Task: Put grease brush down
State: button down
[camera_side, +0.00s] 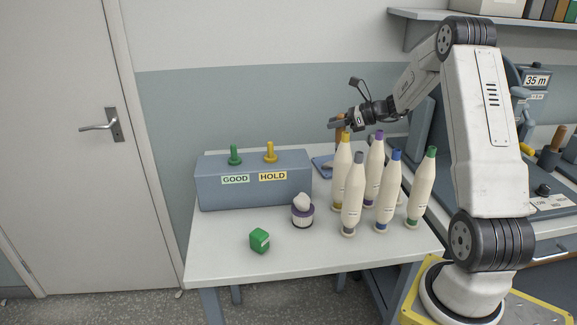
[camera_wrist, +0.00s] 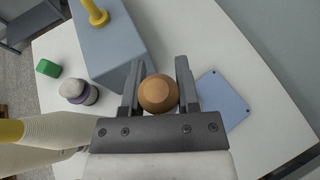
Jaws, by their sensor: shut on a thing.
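My gripper (camera_side: 337,122) is over the back of the white table, behind the bobbins. It is shut on the grease brush, whose brown wooden handle (camera_side: 340,131) points down from the jaws in the side view. In the wrist view the round handle end (camera_wrist: 158,94) sits between the two fingers (camera_wrist: 158,88). The brush's lower end is hidden behind the yellow-topped bobbin in the side view and under the handle in the wrist view. A flat blue pad (camera_wrist: 226,98) lies on the table, just right of the fingers in the wrist view; it also shows partly in the side view (camera_side: 320,164).
Several tall cream bobbins (camera_side: 353,195) stand in front of my gripper. A blue-grey box (camera_side: 254,190) with GOOD and HOLD labels stands left, close to the fingers in the wrist view. A purple-banded pot (camera_side: 302,216) and green block (camera_side: 260,240) are in front.

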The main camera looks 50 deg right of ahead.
notch_tip(320, 180, down, 6)
dwell(0.5)
jog(key=shift+f, duration=0.2)
jog(key=shift+f, duration=1.8)
jog(key=shift+f, duration=0.15)
jog(key=shift+c, duration=1.7)
grip_release()
jog(key=shift+r, duration=0.2)
jog(key=shift+s+d+r, duration=0.1)
jog(key=shift+s, duration=0.1)
jog(key=v, duration=0.7)
